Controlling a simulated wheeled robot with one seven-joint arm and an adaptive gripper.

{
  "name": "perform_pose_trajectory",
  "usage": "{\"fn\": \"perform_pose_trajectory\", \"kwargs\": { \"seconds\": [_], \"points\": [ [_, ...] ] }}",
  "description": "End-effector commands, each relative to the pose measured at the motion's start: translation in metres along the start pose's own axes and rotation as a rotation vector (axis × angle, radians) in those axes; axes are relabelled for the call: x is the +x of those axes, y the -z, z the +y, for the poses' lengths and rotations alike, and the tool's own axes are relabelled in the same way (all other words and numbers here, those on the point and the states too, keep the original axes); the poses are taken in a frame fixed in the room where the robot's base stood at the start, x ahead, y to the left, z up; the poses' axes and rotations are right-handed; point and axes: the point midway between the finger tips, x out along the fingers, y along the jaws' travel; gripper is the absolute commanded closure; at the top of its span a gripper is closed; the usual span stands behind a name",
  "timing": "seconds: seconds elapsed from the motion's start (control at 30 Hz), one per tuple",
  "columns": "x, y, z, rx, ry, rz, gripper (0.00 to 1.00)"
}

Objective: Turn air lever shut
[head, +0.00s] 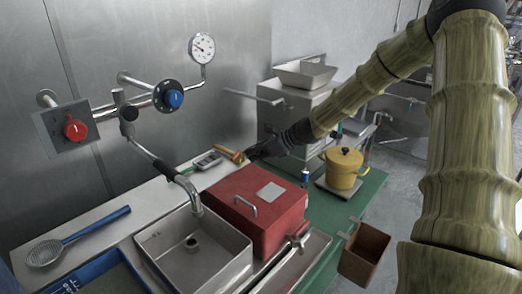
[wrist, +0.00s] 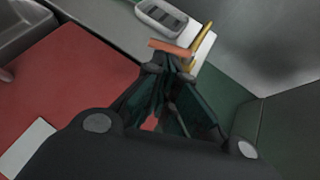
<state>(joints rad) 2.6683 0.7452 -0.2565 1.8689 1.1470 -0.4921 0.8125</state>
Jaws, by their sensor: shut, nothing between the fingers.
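I cannot tell for sure which part is the air lever. A thin metal rod (head: 252,97) with a pale end sticks out to the left from the steel machine (head: 290,108) at the back. My gripper (head: 252,154) is low, above the far edge of the red box, its fingers together and empty. In the wrist view the shut fingertips (wrist: 170,62) point at a small orange bar (wrist: 171,48) and a yellow piece (wrist: 203,42). These small pieces also show in the head view (head: 234,156), just left of my fingertips. I cannot tell whether the fingertips touch them.
The red box (head: 240,220) stands beside the sink (head: 205,245). A grey handheld device (head: 208,161) lies on the counter near the wall. A yellow pot (head: 344,167) stands right of my gripper. Red (head: 75,129) and blue (head: 173,98) knobs are on the wall.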

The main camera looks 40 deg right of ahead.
Motion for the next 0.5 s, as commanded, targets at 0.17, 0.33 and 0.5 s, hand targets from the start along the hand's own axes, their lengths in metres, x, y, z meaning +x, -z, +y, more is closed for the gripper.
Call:
{"fn": "perform_pose_trajectory", "kwargs": {
  "seconds": [0.17,0.33,0.5],
  "points": [
    [0.018,0.0,0.0,0.002,-0.001,0.001,1.0],
    [0.032,0.0,0.0,0.001,-0.001,0.001,1.0],
    [0.042,0.0,0.0,-0.001,0.0,0.0,1.0]
  ]
}}
